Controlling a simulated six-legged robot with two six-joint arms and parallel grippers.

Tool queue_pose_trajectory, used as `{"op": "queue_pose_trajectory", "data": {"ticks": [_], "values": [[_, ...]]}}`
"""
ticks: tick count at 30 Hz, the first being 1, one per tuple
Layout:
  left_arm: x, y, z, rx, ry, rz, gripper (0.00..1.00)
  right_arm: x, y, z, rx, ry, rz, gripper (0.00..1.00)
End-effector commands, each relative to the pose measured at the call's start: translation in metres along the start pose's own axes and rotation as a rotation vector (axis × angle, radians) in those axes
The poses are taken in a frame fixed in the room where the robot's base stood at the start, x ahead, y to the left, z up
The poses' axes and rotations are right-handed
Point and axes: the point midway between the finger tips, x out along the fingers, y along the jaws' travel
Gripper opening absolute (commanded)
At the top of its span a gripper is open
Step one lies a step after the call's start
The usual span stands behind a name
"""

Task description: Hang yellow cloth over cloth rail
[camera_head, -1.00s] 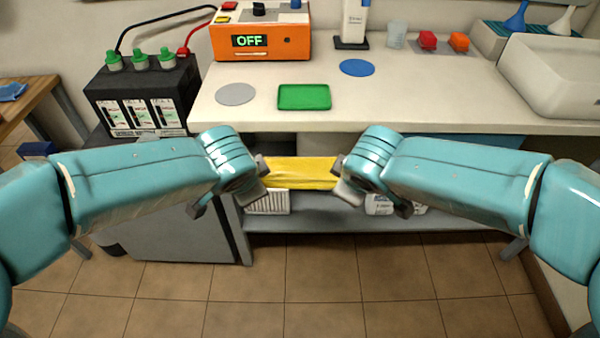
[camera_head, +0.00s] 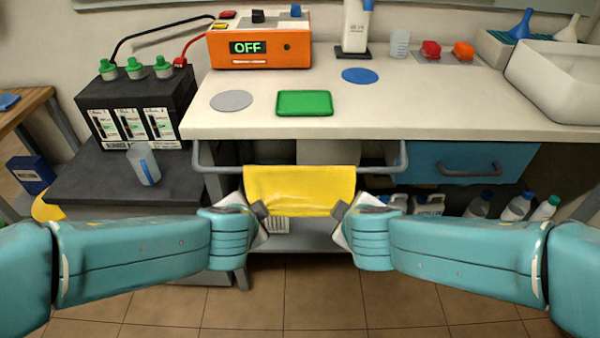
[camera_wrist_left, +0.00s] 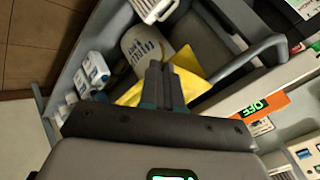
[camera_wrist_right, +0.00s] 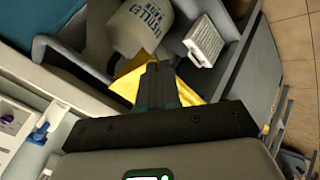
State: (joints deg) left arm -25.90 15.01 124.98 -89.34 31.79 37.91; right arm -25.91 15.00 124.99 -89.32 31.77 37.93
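The yellow cloth (camera_head: 300,187) is spread wide in front of the bench in the head view. It covers the middle of the grey cloth rail (camera_head: 218,170), whose ends show on both sides. The cloth's top edge lies about at the rail's height; whether cloth hangs behind the rail is hidden. My left gripper (camera_head: 260,210) is shut on the lower left corner area, my right gripper (camera_head: 339,210) on the lower right. Yellow cloth also shows around the closed fingers in the left wrist view (camera_wrist_left: 192,80) and the right wrist view (camera_wrist_right: 128,84).
The white bench top (camera_head: 420,105) is above the rail, with a green tray (camera_head: 304,103) and an orange device reading OFF (camera_head: 260,47). A blue drawer (camera_head: 470,162) is to the right. A dark cabinet with a clear cup (camera_head: 144,163) is to the left. Bottles stand below.

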Motion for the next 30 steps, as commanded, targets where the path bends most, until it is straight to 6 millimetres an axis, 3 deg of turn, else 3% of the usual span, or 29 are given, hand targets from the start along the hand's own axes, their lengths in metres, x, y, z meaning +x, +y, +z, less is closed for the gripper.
{"op": "queue_pose_trajectory", "data": {"ticks": [6,9,10,30], "values": [[-0.0008,-0.0013,0.0029,-0.003,-0.008,-0.006,0.00,-0.0007,0.0013,0.0030,0.003,-0.008,0.006,0.00],[-0.0010,-0.0008,0.0026,-0.002,-0.007,-0.004,0.35,-0.0009,0.0008,0.0027,0.002,-0.007,0.005,0.35],[-0.0010,-0.0006,0.0024,-0.002,-0.006,-0.004,0.43,-0.0009,0.0007,0.0025,0.002,-0.007,0.004,0.43],[-0.0008,0.0001,0.0007,0.000,-0.002,-0.001,0.43,-0.0007,0.0000,0.0007,0.000,-0.002,0.001,0.43]]}}
